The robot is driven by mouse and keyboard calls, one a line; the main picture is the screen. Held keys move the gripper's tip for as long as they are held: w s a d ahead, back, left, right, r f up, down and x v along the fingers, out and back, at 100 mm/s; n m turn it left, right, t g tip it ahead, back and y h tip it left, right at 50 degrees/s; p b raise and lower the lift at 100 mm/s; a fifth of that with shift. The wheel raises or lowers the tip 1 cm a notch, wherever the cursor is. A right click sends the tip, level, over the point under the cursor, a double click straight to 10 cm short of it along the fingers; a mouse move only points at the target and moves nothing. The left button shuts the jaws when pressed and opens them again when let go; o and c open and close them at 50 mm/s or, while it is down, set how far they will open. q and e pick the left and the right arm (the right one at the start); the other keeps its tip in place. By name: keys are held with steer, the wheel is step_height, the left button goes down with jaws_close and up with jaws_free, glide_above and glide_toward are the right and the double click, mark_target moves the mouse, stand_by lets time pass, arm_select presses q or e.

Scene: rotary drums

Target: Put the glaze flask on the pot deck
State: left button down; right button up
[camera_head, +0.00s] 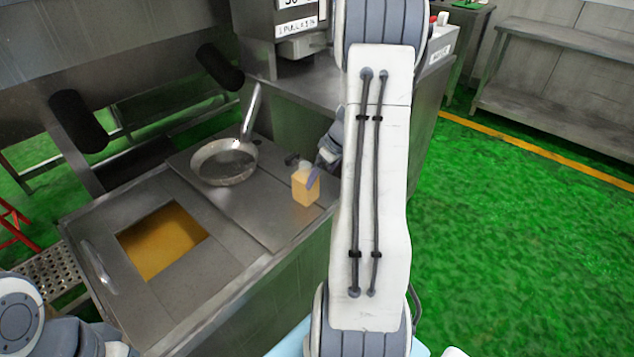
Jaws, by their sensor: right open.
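The glaze flask (306,187), a small yellow-orange block-shaped bottle with a pale top, stands upright on the metal deck (262,213), near its front right edge. I take this flat deck to be the pot deck. My right gripper (314,174) is open at the flask's upper right side, with a purplish fingertip close against it. I cannot tell whether they touch. My right arm hides most of the gripper's rear. Only links of my left arm show at the bottom left; its gripper is out of view.
A steel pan (225,163) with a raised handle sits left of the flask on the deck. A square opening with amber liquid (162,242) lies at the front left. Dark rollers (78,121) hang at the left. A dispenser (285,30) stands behind. Green floor is clear at right.

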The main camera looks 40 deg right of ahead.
steer(key=a+r+n+g+y, duration=0.15)
steer(key=a+r, duration=0.25)
steer(key=a, duration=1.1)
steer(key=a+r+n+g+y, duration=0.15)
steer(key=a+r, duration=0.25)
steer(key=a, duration=1)
steer(key=s+a+n+h, duration=0.1)
steer(key=s+a, duration=0.5)
steer(key=s, duration=0.4)
steer(key=s+a+r+n+g+h, duration=0.1)
steer(key=s+a+n, duration=0.1)
steer(key=s+a, duration=0.5)
steer(key=s, duration=0.3)
steer(key=shift+s+a+r+g, duration=0.25)
steer(key=shift+r+g, duration=0.05)
step_height(320, 180, up, 11)
steer(key=p, duration=1.1)
steer(key=shift+r, duration=0.1)
